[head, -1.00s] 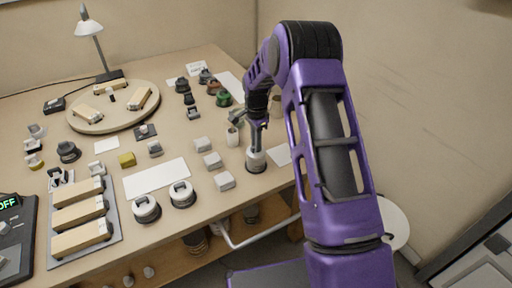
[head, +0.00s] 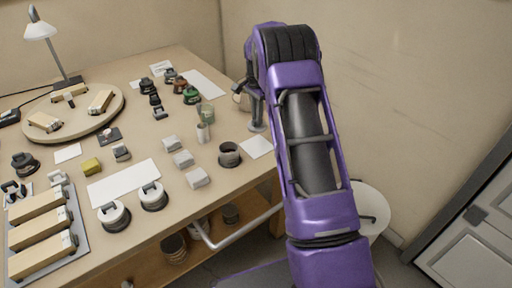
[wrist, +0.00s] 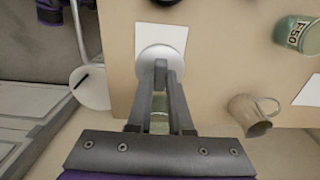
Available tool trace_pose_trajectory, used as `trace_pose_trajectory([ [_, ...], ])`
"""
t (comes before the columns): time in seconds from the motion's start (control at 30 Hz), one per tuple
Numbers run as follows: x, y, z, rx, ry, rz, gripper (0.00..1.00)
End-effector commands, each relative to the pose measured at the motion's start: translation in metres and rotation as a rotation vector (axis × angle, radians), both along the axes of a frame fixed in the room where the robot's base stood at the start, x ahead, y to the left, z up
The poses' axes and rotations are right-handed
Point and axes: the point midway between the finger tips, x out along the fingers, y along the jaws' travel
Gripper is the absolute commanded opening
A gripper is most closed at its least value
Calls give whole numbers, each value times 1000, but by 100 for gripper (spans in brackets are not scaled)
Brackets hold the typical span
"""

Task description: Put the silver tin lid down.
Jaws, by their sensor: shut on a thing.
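The silver tin lid (wrist: 158,54) is a round pale disc in the wrist view. My gripper (wrist: 161,68) is shut on its small knob or middle, with the lid at the fingertips. The lid overlaps the near part of a white card (wrist: 172,33). I cannot tell whether it touches the card or hangs above it. In the head view my gripper (head: 257,127) is just behind the same white card (head: 257,147), and the lid is hardly visible there. The open dark tin (head: 229,155) stands left of the card, apart from my gripper.
The bench's right edge is close. A round white stool (head: 368,212) stands beyond it.

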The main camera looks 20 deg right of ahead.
Motion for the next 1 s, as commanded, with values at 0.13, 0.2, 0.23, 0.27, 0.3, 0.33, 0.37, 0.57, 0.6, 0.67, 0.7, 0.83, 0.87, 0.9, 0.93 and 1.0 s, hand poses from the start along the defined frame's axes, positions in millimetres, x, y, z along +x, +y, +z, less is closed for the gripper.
trace_pose_trajectory([
  [0.13,-1,-1,-26,1,3,0,0],
  [0.2,-1,-1,-38,2,5,0,0],
  [0.23,-1,-1,-41,1,3,0,0],
  [0.27,-1,-1,-44,0,2,-1,0],
  [0.3,0,-1,-47,1,1,-1,0],
  [0.33,0,-1,-49,1,1,-1,0],
  [0.37,-1,-1,-52,1,1,-1,0],
  [0.57,-1,0,-85,1,3,0,0],
  [0.6,-1,0,-90,1,3,0,0],
  [0.67,0,0,-94,1,1,0,0],
  [0.7,0,0,-94,0,0,0,0],
  [0.83,0,0,-93,0,0,0,0],
  [0.87,0,0,-93,0,0,0,0],
  [0.9,0,0,-94,0,0,0,0],
  [0.93,0,0,-94,0,0,0,0],
  [1.0,0,0,-97,1,1,0,0],
])
